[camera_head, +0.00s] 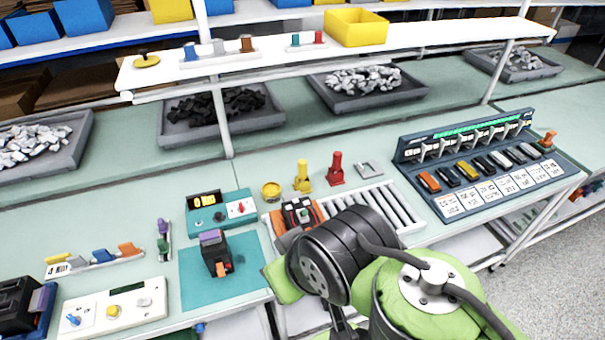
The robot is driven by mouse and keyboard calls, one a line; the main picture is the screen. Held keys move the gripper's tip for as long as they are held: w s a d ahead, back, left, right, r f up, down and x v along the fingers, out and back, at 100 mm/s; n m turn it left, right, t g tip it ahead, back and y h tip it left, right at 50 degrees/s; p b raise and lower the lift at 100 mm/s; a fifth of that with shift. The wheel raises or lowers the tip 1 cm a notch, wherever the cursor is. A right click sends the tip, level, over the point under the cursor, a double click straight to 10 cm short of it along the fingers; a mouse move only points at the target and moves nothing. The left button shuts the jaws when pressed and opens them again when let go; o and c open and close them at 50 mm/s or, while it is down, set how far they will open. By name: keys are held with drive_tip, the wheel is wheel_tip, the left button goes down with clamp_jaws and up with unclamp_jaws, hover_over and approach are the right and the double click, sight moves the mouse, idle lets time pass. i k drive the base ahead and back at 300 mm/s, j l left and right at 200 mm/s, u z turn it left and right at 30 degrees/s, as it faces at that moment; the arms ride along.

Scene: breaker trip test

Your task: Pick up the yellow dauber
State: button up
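The yellow dauber (303,177) stands upright on the green bench top, behind the roller tray. It has a wide base and a narrower top. A similar red dauber (336,169) stands just to its right, and a low round yellow tin (271,191) sits to its left. My green and black arm reaches in from the bottom right, in front of and below the dauber, apart from it. My gripper's fingers cannot be made out; the arm's own links hide that part.
A roller tray (397,206) and a breaker-like device (299,213) lie between my arm and the daubers. A teal meter (221,209) is to the left, a flat grey piece (369,169) to the right. A blue rack (478,170) stands far right. A white shelf (285,52) spans above.

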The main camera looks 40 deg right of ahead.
sight(301, 164)
drive_tip(key=l+u, duration=0.45)
drive_tip(key=u, duration=0.25)
drive_tip(key=k+l+u, duration=0.15)
drive_tip(key=u, duration=0.25)
